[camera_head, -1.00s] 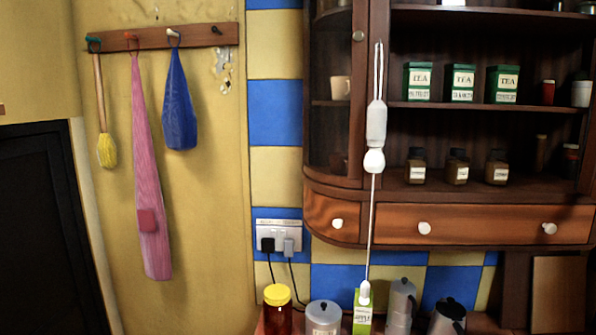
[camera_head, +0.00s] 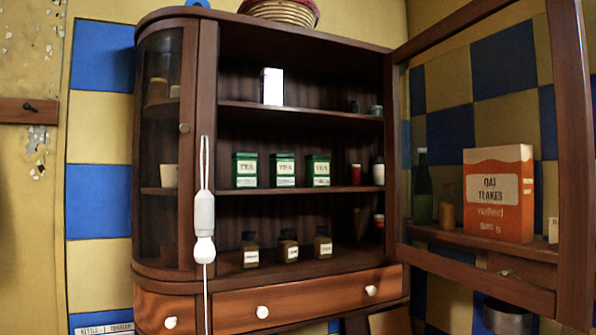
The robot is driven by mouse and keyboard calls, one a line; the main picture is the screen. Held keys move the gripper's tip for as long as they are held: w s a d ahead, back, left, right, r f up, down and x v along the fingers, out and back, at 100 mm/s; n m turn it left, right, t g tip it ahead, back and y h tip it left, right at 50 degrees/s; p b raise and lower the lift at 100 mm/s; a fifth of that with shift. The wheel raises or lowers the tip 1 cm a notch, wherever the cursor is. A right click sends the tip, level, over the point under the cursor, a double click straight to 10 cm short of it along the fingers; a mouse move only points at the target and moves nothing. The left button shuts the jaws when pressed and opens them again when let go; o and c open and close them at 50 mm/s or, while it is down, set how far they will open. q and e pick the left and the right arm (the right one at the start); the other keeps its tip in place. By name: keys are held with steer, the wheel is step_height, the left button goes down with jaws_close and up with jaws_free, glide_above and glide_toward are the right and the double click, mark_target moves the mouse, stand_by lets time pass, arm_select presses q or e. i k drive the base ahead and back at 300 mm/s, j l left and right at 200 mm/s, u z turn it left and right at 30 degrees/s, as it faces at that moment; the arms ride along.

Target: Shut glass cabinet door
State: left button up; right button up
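The wooden wall cabinet (camera_head: 300,105) fills the middle of the head view. Its glass door (camera_head: 572,165) stands wide open on the right, hinged at the cabinet's right side and swung out toward me. Through its pane I see the wall and a shelf behind. The curved glass side (camera_head: 158,130) on the left is closed, with a small round knob at its edge. Green tea tins (camera_head: 283,170) and small brown jars (camera_head: 288,246) stand on the open shelves. Neither of my grippers is in view.
A white hanging pull or whisk-like item (camera_head: 204,215) dangles on a cord before the cabinet's left post. An orange oat flakes box (camera_head: 498,192) and a green bottle (camera_head: 422,190) stand on the right-hand shelf. A wicker basket (camera_head: 283,12) sits on top. Drawers (camera_head: 310,297) below are shut.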

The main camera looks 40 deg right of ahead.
mark_target(571, 305)
steer(key=j+z, duration=0.15)
steer(key=z, duration=0.5)
steer(key=i+j, duration=0.05)
